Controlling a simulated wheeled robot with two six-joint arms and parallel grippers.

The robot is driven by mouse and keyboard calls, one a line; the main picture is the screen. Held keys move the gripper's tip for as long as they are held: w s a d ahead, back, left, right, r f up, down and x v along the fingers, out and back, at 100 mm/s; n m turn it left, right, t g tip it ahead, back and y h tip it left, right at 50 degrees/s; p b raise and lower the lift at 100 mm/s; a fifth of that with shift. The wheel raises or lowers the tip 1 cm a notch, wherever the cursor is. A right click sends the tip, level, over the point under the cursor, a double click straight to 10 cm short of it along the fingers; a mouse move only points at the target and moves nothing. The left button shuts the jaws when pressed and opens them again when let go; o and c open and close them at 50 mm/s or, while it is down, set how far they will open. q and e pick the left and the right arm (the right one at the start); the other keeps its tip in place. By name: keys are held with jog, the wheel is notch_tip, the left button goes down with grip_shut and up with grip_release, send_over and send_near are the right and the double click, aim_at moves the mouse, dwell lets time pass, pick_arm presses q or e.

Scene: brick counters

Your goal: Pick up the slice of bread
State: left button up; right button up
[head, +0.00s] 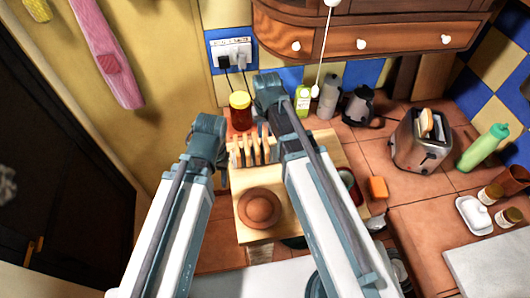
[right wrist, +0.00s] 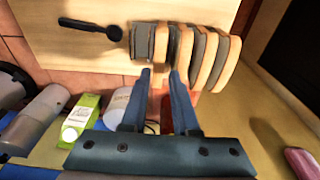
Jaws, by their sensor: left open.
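Several bread slices (head: 255,150) stand upright in a row at the back of a wooden board (head: 245,235), between my arms. Another slice (head: 426,122) sticks out of the toaster (head: 418,148).
A red jar with a yellow lid (head: 240,100) stands behind the slices. A round brown bowl-like thing (head: 260,208) is on the board. A green carton (head: 303,101), pale bottle (head: 329,97) and dark kettle (head: 360,106) stand behind. A green bottle (head: 484,147) is right of the toaster.

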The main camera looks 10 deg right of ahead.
aim_at(265, 139)
jog(key=f+b, duration=0.5)
jog(key=shift+w+d+f, duration=0.1)
jog(key=shift+w+f, duration=0.1)
jog(key=shift+w, duration=0.1)
jog(key=shift+r, duration=0.15)
jog(key=shift+c, duration=0.2)
grip_shut()
